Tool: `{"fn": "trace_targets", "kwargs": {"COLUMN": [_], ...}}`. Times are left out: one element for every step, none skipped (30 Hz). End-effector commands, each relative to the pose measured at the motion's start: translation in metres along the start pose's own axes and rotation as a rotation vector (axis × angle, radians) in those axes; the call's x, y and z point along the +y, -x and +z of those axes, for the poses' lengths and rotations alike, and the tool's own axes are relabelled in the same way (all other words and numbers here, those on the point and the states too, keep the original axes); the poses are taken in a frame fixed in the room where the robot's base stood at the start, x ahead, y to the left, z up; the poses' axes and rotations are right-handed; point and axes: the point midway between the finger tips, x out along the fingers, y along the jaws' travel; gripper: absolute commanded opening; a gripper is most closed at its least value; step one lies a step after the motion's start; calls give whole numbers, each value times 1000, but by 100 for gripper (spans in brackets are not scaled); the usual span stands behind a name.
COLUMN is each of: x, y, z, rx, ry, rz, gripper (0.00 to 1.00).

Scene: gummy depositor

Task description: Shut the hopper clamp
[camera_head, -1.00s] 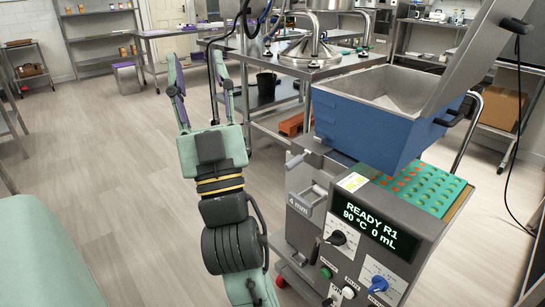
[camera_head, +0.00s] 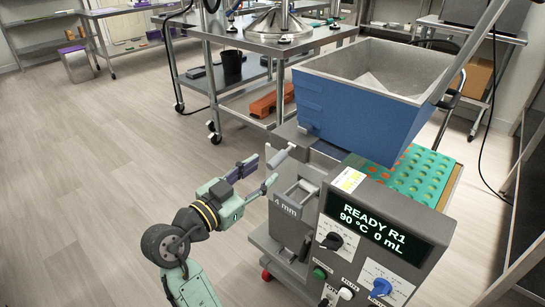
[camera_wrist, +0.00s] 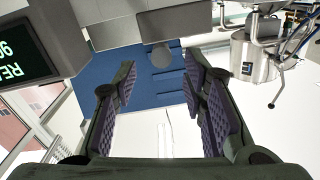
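The blue hopper (camera_head: 365,108) sits on top of the depositor, its grey inside open at the top. A light grey handle (camera_head: 280,155) sticks out at the hopper's lower left; it looks like the clamp lever, but I cannot tell its exact position. My gripper (camera_head: 262,174) is open and empty just left of this handle, apart from it. In the wrist view my open fingers (camera_wrist: 158,82) point toward the blue hopper wall (camera_wrist: 140,88). A round grey knob end (camera_wrist: 161,56) shows ahead between the fingertips.
A second grey handle (camera_head: 306,187) sits lower on the depositor's left side. The control panel with its green display (camera_head: 375,222) faces front. A steel cart (camera_head: 265,47) stands behind. The floor at left is clear.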

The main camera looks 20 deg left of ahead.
Motion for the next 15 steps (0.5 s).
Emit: {"fn": "trace_targets", "kwargs": {"x": [1, 0, 0, 0, 1, 0, 0, 0, 0, 0, 0, 0, 0, 0, 0], "y": [-11, -17, -24, -29, -34, -40, -44, -47, -52, -54, -56, -58, -60, -61, -61], "z": [-2, -2, -2, -2, -2, -2, -2, -2, -1, -1, -1, -1, 0, 0, 0], "rx": [-1, 0, -1, 0, -1, -2, -1, -1, -1, -1, -1, -1, -1, -1, -1], "ry": [1, 1, 1, 1, 1, 1, 2, 2, 1, 1, 0, 0, 0, 0, 0], "rz": [5, 4, 3, 3, 3, 2, 1, 1, 1, 0, 0, -1, -1, -1, -2], "gripper": [39, 39, 39, 39, 39, 39, 39, 39, 39, 39, 39, 39, 39, 39, 39]}}
